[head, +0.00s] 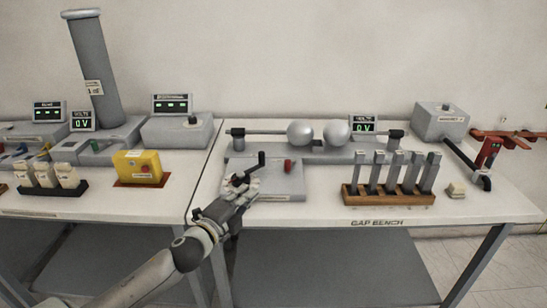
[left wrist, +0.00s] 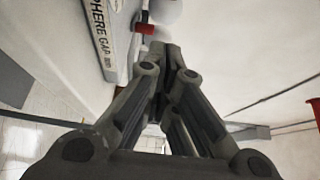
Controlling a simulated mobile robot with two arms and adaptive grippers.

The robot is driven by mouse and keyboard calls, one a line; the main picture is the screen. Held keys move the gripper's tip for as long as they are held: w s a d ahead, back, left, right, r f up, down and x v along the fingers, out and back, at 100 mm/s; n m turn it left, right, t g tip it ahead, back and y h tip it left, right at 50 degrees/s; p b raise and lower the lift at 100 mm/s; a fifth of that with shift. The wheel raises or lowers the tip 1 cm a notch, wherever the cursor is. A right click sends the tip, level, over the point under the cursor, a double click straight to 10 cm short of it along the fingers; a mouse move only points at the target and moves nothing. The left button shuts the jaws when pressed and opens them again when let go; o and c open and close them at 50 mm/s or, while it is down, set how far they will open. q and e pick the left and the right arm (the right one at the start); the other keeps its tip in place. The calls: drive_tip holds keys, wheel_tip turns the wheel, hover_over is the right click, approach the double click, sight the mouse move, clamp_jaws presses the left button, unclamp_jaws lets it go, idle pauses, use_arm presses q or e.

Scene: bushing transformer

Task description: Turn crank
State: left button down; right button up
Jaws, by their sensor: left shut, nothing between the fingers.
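The black crank (head: 252,168) stands on the grey sphere gap box (head: 280,182) on the right-hand bench, its arm slanting up to an upright handle. My left gripper (head: 239,184) is at the left front of this box, right by the crank's lower end. I cannot tell whether it touches the crank. In the left wrist view the fingers (left wrist: 166,50) come together with nothing held between them. The box's side with its "SPHERE GAP" label (left wrist: 100,35) shows at the upper left there. The crank is not clear in that view. My right gripper is not in view.
A red knob (head: 288,165) sits on the box, right of the crank. Two grey spheres (head: 300,133) on rods stand behind. A wooden rack (head: 388,196) with several grey upright pieces is to the right. A yellow box (head: 137,167) stands on the left bench.

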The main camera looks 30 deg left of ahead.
use_arm(q)
drive_tip(key=shift+w+f, duration=0.15)
drive_tip(key=shift+w, duration=0.85)
drive_tip(key=w, duration=0.1)
drive_tip(key=w+p, duration=0.1)
drive_tip(key=w, duration=0.1)
drive_tip(key=shift+a+r, duration=0.15)
drive_tip(key=shift+r, duration=0.25)
drive_tip(key=w, duration=0.5)
drive_tip(key=shift+w+a+f+p, duration=0.15)
drive_tip(key=shift+w+p, duration=0.15)
drive_tip(key=shift+p, duration=0.1)
drive_tip(key=shift+w+a, duration=1.05)
drive_tip(key=shift+w, duration=0.05)
drive_tip(key=shift+w+a+f+p, duration=0.1)
drive_tip(key=shift+w+a+p, duration=0.2)
drive_tip(key=shift+a, duration=0.1)
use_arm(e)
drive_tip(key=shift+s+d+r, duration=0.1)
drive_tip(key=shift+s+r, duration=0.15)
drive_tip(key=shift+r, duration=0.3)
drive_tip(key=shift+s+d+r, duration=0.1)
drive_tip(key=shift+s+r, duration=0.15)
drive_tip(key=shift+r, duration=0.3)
